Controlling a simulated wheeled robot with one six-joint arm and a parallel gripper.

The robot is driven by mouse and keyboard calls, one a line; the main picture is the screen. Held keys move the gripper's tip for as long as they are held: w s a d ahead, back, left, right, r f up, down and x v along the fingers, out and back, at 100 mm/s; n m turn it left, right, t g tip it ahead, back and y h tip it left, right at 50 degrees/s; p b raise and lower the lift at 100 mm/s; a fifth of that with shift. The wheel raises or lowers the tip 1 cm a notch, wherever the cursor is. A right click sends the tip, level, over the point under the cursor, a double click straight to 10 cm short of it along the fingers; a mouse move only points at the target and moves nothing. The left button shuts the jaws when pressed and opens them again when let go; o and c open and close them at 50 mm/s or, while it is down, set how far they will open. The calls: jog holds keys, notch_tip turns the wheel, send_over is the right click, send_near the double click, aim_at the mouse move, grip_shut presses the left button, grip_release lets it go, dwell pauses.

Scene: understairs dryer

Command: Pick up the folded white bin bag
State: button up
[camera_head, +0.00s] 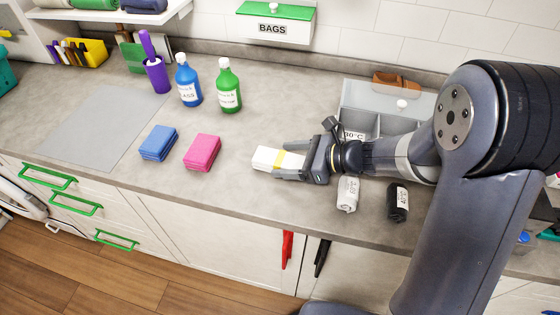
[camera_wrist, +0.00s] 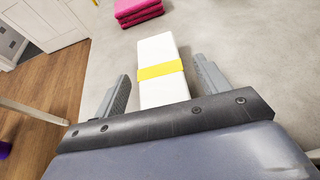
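The folded white bin bag (camera_head: 264,157) lies on the grey worktop as a flat white block with a yellow band around it. It also shows in the wrist view (camera_wrist: 157,50), pointing away from my gripper. My gripper (camera_wrist: 163,69) is open, with one finger on each side of the bag. A narrow gap shows between each finger and the bag, so it does not look gripped. In the head view my gripper (camera_head: 284,163) is low over the worktop, and its fingers partly cover the bag's right end.
A pink cloth stack (camera_head: 202,152) and a blue cloth stack (camera_head: 158,143) lie to the left. A white roll (camera_head: 347,195) and a black roll (camera_head: 398,203) lie near the front edge. A divided grey box (camera_head: 365,124) stands behind my arm.

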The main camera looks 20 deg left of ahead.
jog(key=c, duration=1)
jog(key=shift+o, duration=0.2)
